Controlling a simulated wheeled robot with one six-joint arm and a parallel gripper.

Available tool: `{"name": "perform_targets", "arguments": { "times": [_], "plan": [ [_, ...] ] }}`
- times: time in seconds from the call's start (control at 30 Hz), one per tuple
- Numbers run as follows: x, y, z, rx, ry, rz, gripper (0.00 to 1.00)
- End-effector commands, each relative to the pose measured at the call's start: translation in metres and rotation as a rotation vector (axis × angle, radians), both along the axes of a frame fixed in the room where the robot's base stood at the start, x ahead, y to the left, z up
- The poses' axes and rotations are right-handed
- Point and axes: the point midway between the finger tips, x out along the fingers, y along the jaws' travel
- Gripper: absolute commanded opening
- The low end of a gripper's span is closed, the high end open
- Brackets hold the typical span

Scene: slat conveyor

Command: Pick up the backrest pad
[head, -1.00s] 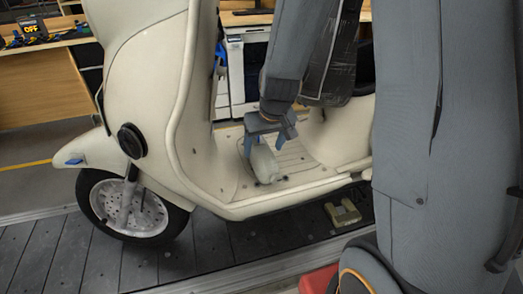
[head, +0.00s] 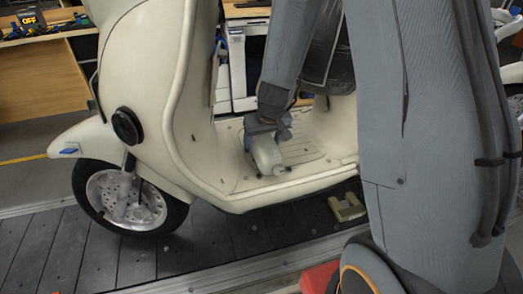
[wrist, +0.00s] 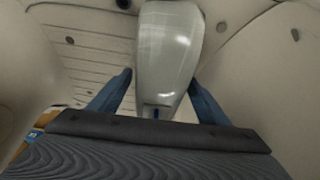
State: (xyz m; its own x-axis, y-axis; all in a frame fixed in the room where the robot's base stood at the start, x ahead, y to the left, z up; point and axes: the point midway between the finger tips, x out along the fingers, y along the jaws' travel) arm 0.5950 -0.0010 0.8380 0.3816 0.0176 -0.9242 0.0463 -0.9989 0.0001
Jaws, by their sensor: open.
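A pale, rounded, glossy piece, which I take to be the backrest pad (head: 266,155), stands on the footboard of the cream scooter (head: 205,150). In the wrist view the pad (wrist: 168,50) runs up the middle of the picture, its near end between the blue fingers. My gripper (wrist: 158,80) is open, with one finger on each side of the pad. Gaps show beside the pad, so I see no clear grip. In the head view my gripper (head: 268,135) is just above the pad and partly covers its top.
The scooter's front shield and seat base stand on either side of the footboard. The scooter is on the dark slat conveyor (head: 110,262). A small beige block-like part (head: 347,207) lies beside it on the slats. A wooden bench (head: 40,75) stands behind.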

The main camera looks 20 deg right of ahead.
Motion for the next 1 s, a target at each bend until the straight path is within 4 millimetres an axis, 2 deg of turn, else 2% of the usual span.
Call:
{"name": "perform_targets", "arguments": {
  "times": [0.17, 0.5, 0.77, 1.0],
  "plan": [
    [0.000, 0.000, 0.001, 0.000, -0.001, 0.000, 0.70],
    [0.000, 0.000, 0.001, 0.000, -0.002, 0.000, 0.17],
    [0.000, 0.000, 0.003, 0.000, -0.001, 0.000, 0.17],
    [0.000, 0.000, 0.022, 0.000, -0.002, 0.000, 0.17]
  ]
}}
